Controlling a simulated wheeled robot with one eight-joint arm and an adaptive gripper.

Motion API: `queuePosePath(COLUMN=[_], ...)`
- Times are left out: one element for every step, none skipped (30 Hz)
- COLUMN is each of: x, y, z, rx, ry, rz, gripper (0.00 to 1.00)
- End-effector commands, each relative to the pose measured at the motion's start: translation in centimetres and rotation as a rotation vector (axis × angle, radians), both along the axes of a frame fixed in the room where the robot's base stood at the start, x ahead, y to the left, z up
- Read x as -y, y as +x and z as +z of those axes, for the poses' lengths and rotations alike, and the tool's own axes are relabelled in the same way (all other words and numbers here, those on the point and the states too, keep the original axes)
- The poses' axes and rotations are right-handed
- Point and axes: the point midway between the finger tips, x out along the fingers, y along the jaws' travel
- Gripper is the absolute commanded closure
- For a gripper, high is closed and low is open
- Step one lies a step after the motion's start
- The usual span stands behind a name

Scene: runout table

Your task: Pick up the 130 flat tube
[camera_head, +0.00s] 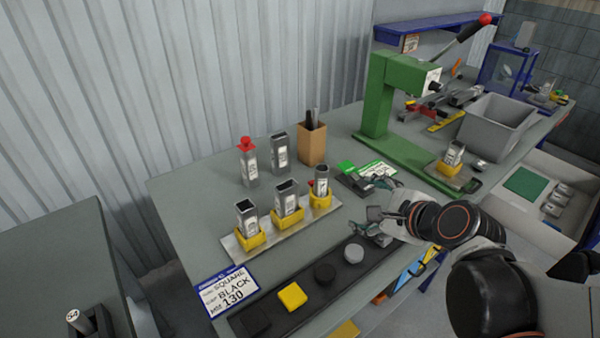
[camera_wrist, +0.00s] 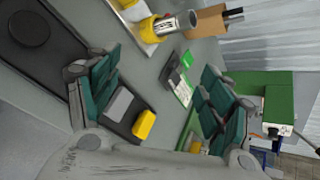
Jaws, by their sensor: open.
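Three grey tubes stand in yellow holders on a pale rack (camera_head: 240,250) on the grey table. The middle tube (camera_head: 287,195) has a wide, flat-looking opening; the left tube (camera_head: 246,215) looks squarer, and the right tube (camera_head: 321,182) is narrower. Their labels are too small to read, so I cannot tell which is marked 130. One tube in its yellow holder also shows at the top of the wrist view (camera_wrist: 178,22). My gripper (camera_head: 374,212) is open and empty, to the right of the rack and apart from the tubes. Both fingers show in the wrist view (camera_wrist: 158,97).
A red-topped tube (camera_head: 248,165) and another grey tube (camera_head: 280,155) stand behind the rack, near a brown box (camera_head: 312,145). A dark strip (camera_head: 325,290) with caps lies in front, beside a "SQUARE BLACK 130" card (camera_head: 228,290). A green press (camera_head: 385,95) stands at right.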

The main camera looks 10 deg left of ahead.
Motion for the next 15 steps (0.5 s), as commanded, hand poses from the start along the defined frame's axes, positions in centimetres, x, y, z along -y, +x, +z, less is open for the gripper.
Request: queuePosePath(x=[-1.3, -1.9, -2.7, -3.3, -3.8, -4.5, -5.0, -5.4, -6.2, -7.0, -8.0, -9.2, -9.8, -10.3, -10.8], y=[0.8, 1.2, 1.6, 1.9, 2.2, 2.4, 2.6, 2.7, 2.7, 2.6, 2.3, 2.0, 1.7, 1.5, 1.4], z=[0.8, 0.9, 1.1, 1.2, 1.3, 1.4, 1.4, 1.4, 1.2, 0.9, 0.5, 0.0, -0.3, -0.5, -0.7], rx=[-0.047, -0.078, -0.121, -0.153, -0.184, -0.225, -0.255, -0.282, -0.318, -0.342, -0.367, -0.39, -0.403, -0.412, -0.421], ry=[0.115, 0.187, 0.28, 0.346, 0.411, 0.488, 0.541, 0.589, 0.644, 0.675, 0.7, 0.715, 0.722, 0.727, 0.73], rz=[-0.051, -0.085, -0.127, -0.157, -0.185, -0.218, -0.239, -0.258, -0.273, -0.276, -0.27, -0.254, -0.244, -0.238, -0.229], gripper=[0.27, 0.27, 0.27, 0.27, 0.27, 0.27, 0.27, 0.27, 0.27, 0.27, 0.27, 0.27, 0.27, 0.27, 0.27])
